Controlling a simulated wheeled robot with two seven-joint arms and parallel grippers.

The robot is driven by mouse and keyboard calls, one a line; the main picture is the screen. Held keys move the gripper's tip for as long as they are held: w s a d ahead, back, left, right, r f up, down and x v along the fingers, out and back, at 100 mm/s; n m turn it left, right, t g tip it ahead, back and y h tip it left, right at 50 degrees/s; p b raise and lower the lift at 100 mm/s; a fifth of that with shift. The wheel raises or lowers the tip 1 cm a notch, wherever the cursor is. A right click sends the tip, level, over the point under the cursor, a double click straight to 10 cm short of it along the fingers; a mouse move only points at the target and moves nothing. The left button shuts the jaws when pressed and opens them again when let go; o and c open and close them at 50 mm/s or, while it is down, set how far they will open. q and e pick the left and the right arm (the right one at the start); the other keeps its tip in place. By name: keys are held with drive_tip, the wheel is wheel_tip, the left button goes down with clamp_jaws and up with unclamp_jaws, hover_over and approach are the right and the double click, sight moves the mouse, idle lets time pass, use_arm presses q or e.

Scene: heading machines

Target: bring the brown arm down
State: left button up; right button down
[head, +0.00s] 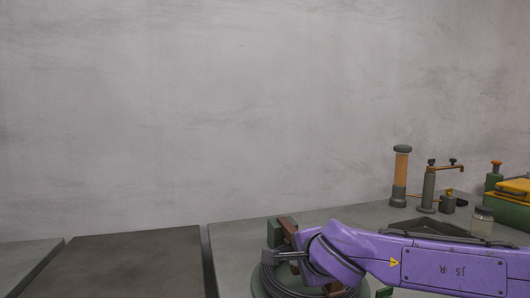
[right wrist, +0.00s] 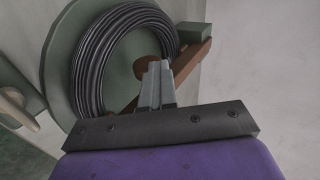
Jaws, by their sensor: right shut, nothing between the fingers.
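The brown arm (right wrist: 192,62) runs slantwise across the face of a coil of black wire (right wrist: 88,62) on a green disc (right wrist: 58,75). A green block (right wrist: 194,34) sits at its upper right end. In the head view part of the brown arm (head: 289,228) stands up beside my right gripper (head: 268,257). My right gripper also shows in the right wrist view (right wrist: 157,78); its fingers are shut and empty, in front of the brown arm's middle and hiding part of it. I cannot tell whether they touch. My left gripper is out of view.
A grey bench holds an orange cylinder (head: 402,176), a grey post with a brown lever (head: 429,188), a jar (head: 482,221) and a yellow and green box (head: 510,203) at the right. A dark flat surface (head: 125,262) at the left is clear.

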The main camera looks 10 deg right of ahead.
drive_tip(key=shift+s+f, duration=0.2)
drive_tip(key=shift+f, duration=0.65)
drive_tip(key=w+r+p+v, duration=0.1)
drive_tip(key=p+v, duration=0.4)
drive_tip(key=v, duration=0.8)
drive_tip(key=shift+a+r, duration=0.25)
drive_tip(key=shift+r, duration=0.3)
